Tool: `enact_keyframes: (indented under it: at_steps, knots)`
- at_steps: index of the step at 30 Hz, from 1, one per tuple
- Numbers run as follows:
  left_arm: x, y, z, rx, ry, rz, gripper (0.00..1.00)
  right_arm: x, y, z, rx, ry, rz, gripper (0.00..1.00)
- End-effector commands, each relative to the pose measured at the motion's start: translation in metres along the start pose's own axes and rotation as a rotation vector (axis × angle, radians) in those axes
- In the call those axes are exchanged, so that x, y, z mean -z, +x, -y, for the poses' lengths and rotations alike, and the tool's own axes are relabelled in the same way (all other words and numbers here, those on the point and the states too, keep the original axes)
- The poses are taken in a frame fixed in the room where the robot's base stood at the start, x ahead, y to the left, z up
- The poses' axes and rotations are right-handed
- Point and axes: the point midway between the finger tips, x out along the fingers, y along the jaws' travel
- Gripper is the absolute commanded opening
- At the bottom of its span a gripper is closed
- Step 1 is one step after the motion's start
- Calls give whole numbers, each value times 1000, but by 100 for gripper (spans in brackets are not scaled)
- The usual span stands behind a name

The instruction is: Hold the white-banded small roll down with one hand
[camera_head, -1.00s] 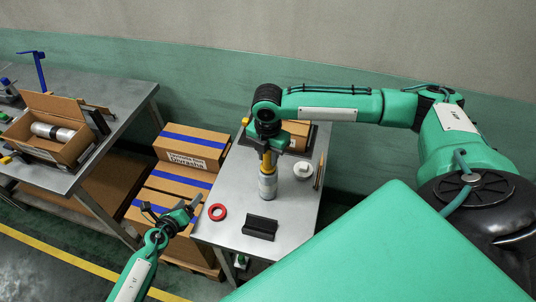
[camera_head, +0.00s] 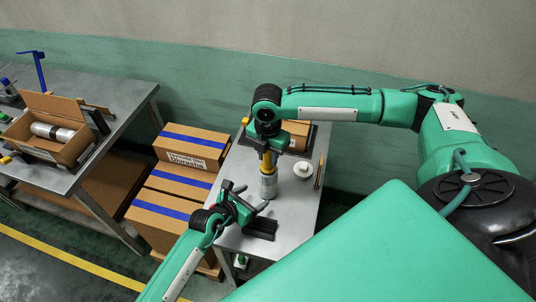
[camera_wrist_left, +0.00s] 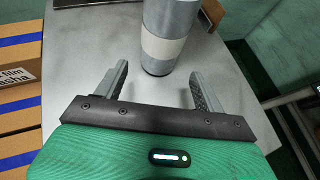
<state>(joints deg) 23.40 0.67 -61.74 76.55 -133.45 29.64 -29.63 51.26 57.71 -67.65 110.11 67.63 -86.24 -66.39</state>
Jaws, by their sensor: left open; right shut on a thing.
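The white-banded small roll (camera_head: 268,186) stands upright on the grey metal table, a silver cylinder. In the left wrist view its white band (camera_wrist_left: 163,47) and lower end show; its top is cut off. My left gripper (camera_head: 252,197) is open and empty. Its two fingers (camera_wrist_left: 158,72) point at the roll's lower part, with the roll between their lines but apart from them. My right gripper (camera_head: 267,146) is above the roll, shut on a yellow upright piece (camera_head: 267,164) that reaches down to the roll's top. Its fingertips are hard to make out.
A white round part (camera_head: 302,169) is right of the roll. Blue-striped cartons (camera_head: 170,212) stack left of the table (camera_head: 295,215). A second table holds an open box (camera_head: 75,150).

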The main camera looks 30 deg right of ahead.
Motion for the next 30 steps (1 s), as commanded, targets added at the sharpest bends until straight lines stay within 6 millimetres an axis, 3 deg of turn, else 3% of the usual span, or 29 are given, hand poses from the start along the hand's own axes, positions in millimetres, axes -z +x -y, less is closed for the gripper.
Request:
enact_keyframes:
  at_steps: [9, 15, 30]
  knots:
    - [-1, 48, 0, -1, 0, 0, 71, 0, 0, 0, 0, 0, 0, 8]
    - [-1, 69, 0, 0, 0, 0, 71, 0, 0, 0, 0, 0, 0, 8]
    - [0, 81, -1, -2, 0, 0, 71, 0, 0, 0, 0, 0, 0, 8]
